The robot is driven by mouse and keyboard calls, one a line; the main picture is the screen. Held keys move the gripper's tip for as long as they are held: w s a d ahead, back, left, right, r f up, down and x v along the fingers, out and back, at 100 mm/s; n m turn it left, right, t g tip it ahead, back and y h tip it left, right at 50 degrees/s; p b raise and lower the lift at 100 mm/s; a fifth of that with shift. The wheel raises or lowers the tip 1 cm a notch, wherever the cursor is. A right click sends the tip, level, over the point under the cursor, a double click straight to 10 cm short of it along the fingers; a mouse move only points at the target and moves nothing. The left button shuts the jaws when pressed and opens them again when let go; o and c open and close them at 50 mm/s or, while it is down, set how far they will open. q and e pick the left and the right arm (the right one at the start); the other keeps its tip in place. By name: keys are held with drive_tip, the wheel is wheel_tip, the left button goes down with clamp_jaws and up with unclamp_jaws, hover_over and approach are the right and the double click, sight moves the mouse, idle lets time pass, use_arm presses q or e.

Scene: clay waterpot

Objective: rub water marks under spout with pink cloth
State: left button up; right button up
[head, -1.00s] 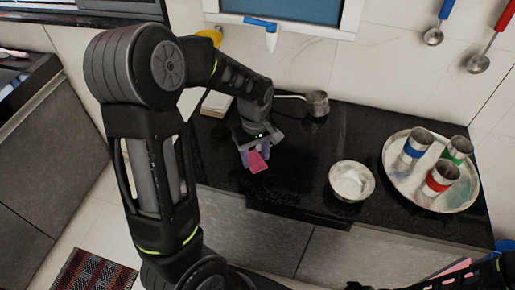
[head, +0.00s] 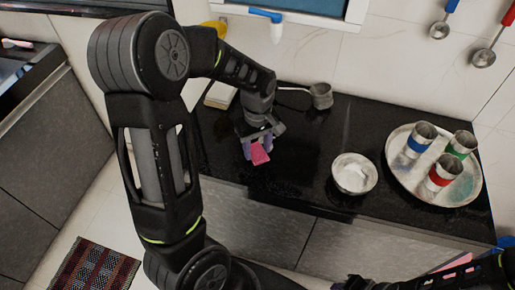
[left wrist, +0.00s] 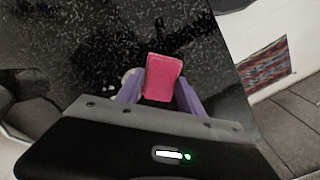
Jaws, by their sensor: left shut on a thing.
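The pink cloth (head: 260,154) is a small folded pad at the front part of the black counter. My left gripper (head: 256,143), with purple fingers, is shut on it. The left wrist view shows the cloth (left wrist: 163,78) between the gripper's fingertips (left wrist: 160,90), just over or touching the counter; I cannot tell which. A blue-and-white spout (head: 267,15) juts out at the top, behind and above the gripper. A few pale spots (left wrist: 127,76) lie by the left finger in the wrist view; I cannot tell if they are water marks. My right gripper is not clearly visible.
A metal bowl (head: 354,174) with white contents stands right of the cloth. A round steel tray (head: 400,182) with colour-banded cups is farther right. A handled pot (head: 321,96) stands behind. The counter between cloth and bowl is clear. Ladles (head: 484,58) hang on the wall.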

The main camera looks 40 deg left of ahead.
sight(261, 142)
use_arm(q)
drive_tip(key=shift+w+a, duration=0.35)
drive_tip(key=shift+w, duration=0.5)
drive_tip(key=shift+w+a, duration=0.3)
drive_tip(key=shift+w, duration=0.55)
drive_tip(key=shift+w+a+f, duration=0.1)
drive_tip(key=shift+w+a, duration=0.2)
drive_tip(key=shift+w, duration=0.55)
drive_tip(key=shift+w+a, duration=0.25)
drive_tip(key=shift+w, duration=0.6)
